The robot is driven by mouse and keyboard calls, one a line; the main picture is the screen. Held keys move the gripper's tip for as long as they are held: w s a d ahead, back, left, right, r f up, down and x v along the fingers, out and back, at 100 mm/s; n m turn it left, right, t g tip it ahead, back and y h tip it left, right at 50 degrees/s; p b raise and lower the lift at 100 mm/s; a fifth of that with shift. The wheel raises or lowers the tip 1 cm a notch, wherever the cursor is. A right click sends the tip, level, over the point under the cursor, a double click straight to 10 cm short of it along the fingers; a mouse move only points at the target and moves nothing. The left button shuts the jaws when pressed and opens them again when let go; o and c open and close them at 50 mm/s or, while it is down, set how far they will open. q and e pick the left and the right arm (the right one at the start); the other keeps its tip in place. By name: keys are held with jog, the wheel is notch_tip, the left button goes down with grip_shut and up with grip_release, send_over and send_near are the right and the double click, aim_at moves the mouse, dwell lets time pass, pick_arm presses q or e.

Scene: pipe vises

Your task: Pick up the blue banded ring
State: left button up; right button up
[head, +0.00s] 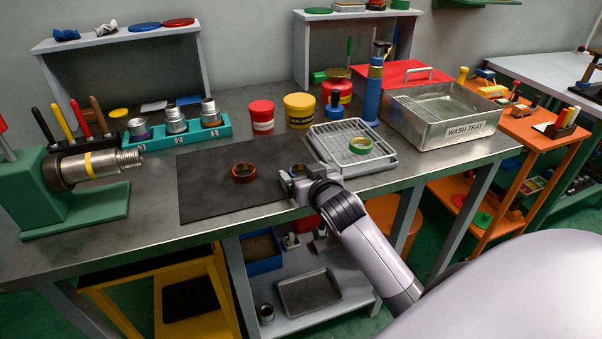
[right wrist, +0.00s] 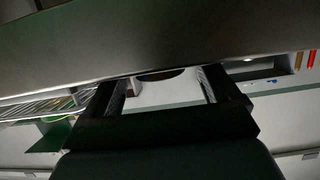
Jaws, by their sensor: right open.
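A ring with a brass-coloured rim (head: 299,167) sits at the right part of the dark mat (head: 215,199), mostly hidden behind my right gripper (head: 287,181). I cannot make out its band colour. My right gripper is open, low at the mat's front right edge, close to this ring. In the right wrist view the fingers (right wrist: 160,92) stand apart, and a dark rounded shape (right wrist: 160,74) shows between and beyond them; contact cannot be told. A red-brown ring (head: 244,173) lies mid-mat. A green-and-yellow ring (head: 361,145) lies on the wire rack. My left gripper is out of view.
The wire rack tray (head: 385,160) stands right of the mat, with the steel wash tray (head: 447,126) beyond. A teal holder (head: 225,129) with several threaded fittings and red and yellow tubs (head: 299,110) stand behind. A green vise (head: 28,192) is at left. The mat's left part is clear.

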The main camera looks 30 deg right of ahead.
jog(key=c, duration=1.2)
jog(key=shift+r, duration=0.2)
